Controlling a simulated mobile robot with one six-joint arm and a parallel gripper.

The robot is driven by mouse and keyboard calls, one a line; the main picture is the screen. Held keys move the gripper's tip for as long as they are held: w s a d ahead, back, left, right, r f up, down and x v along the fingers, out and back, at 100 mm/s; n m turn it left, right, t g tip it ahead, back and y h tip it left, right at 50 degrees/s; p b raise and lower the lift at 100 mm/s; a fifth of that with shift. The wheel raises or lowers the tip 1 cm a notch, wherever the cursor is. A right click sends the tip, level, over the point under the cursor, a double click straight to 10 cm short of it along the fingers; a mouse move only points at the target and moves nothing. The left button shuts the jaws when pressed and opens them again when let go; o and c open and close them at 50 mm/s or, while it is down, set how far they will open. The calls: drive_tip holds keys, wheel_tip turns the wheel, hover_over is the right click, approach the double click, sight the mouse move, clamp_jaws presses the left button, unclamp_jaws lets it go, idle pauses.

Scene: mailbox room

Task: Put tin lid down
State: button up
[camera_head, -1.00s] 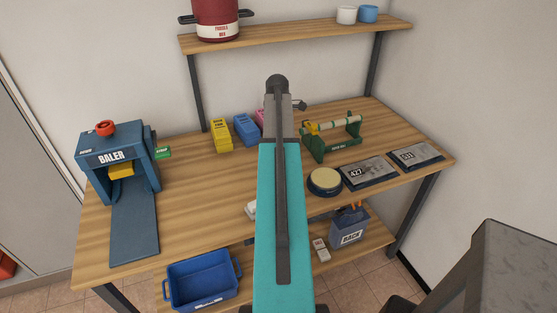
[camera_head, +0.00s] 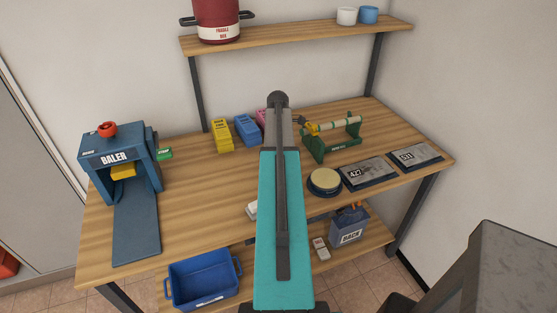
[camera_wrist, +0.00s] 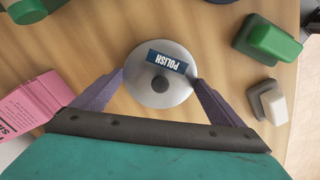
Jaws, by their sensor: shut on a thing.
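The tin lid (camera_wrist: 160,80) is a round, pale grey disc with a dark central knob and a blue POLISH label, upside down in the wrist view. My gripper (camera_wrist: 160,82) is shut on it, one finger at each side of its rim. Wood tabletop shows around the lid; I cannot tell whether the lid touches it. In the head view my arm hides the lid and fingers. A round dark tin (camera_head: 324,182) with a cream top stands near the table's front edge, right of my arm.
The wrist view shows a pink block (camera_wrist: 38,105) at left, a green-topped block (camera_wrist: 270,42) and a small grey block (camera_wrist: 270,104) at right. On the table (camera_head: 200,215) stand a blue baler (camera_head: 115,165), a green stand (camera_head: 333,142) and two dark plates (camera_head: 368,173) (camera_head: 415,157).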

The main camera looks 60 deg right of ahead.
drive_tip(key=shift+f, duration=0.75)
drive_tip(key=shift+f, duration=0.15)
drive_tip(key=o, duration=0.7)
drive_tip(key=shift+o, duration=0.2)
drive_tip(key=shift+r+b, duration=1.6)
drive_tip(key=shift+r, duration=4.6)
